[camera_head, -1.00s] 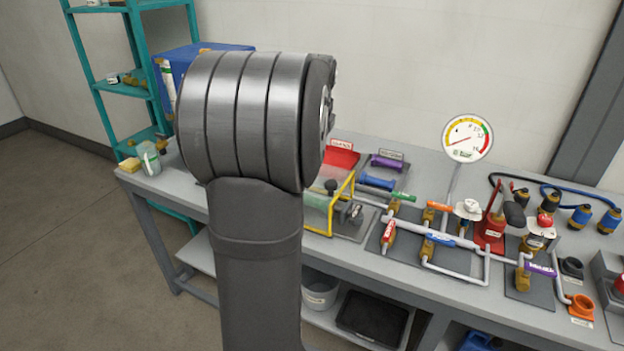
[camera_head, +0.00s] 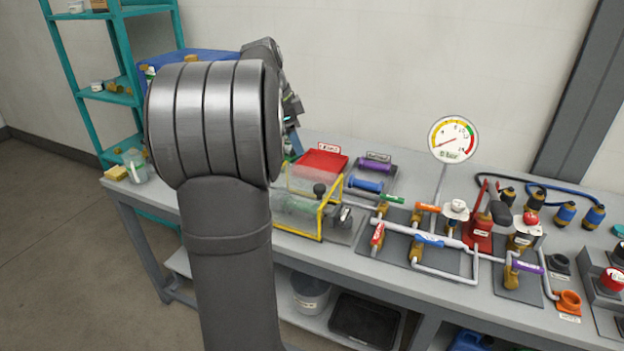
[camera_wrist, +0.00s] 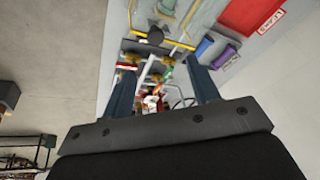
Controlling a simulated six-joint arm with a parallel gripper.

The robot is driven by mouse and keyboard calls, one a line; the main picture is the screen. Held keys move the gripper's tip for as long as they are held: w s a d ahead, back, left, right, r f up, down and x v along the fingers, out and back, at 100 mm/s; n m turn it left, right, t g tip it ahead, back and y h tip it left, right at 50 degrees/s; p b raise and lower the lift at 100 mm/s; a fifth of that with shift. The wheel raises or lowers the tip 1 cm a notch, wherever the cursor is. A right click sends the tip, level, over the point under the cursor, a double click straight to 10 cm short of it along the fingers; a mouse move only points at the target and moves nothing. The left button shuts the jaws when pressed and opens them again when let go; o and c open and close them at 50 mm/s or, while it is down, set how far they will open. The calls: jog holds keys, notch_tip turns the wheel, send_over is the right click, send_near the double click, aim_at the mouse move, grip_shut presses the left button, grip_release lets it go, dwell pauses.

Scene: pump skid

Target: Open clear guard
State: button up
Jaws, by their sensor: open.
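The clear guard (camera_head: 309,212) stands on the bench right of my arm in the head view. It is a see-through cover with a yellow frame, and a black knob (camera_head: 320,189) shows at its right end. Its frame looks lowered over the green part inside. Its left end is hidden by my arm. In the wrist view the guard's yellow bar (camera_wrist: 160,39) lies beyond my fingertips, near the top edge. My gripper (camera_wrist: 163,76) is open and empty, its two fingers apart. In the head view it is partly hidden behind my arm, above the bench, clear of the guard.
A red tray (camera_head: 323,162) and blue (camera_head: 366,185) and purple (camera_head: 375,165) handles lie behind and beside the guard. Pipework with valves and a gauge (camera_head: 453,139) stands to the right. A jar (camera_head: 134,165) and yellow sponge (camera_head: 116,173) stand at the left end.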

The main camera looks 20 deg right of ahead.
aim_at(319, 187)
jog(key=shift+n+g+h, duration=0.3)
jog(key=shift+n+g, duration=0.1)
jog(key=shift+n, duration=0.3)
jog(key=x, duration=1.6)
jog(key=shift+s+d+f, duration=0.1)
jog(key=shift+d+f, duration=0.05)
grip_shut()
jog(key=w+a, duration=1.5)
jog(key=shift+w+a, duration=0.3)
jog(key=shift+a, duration=0.05)
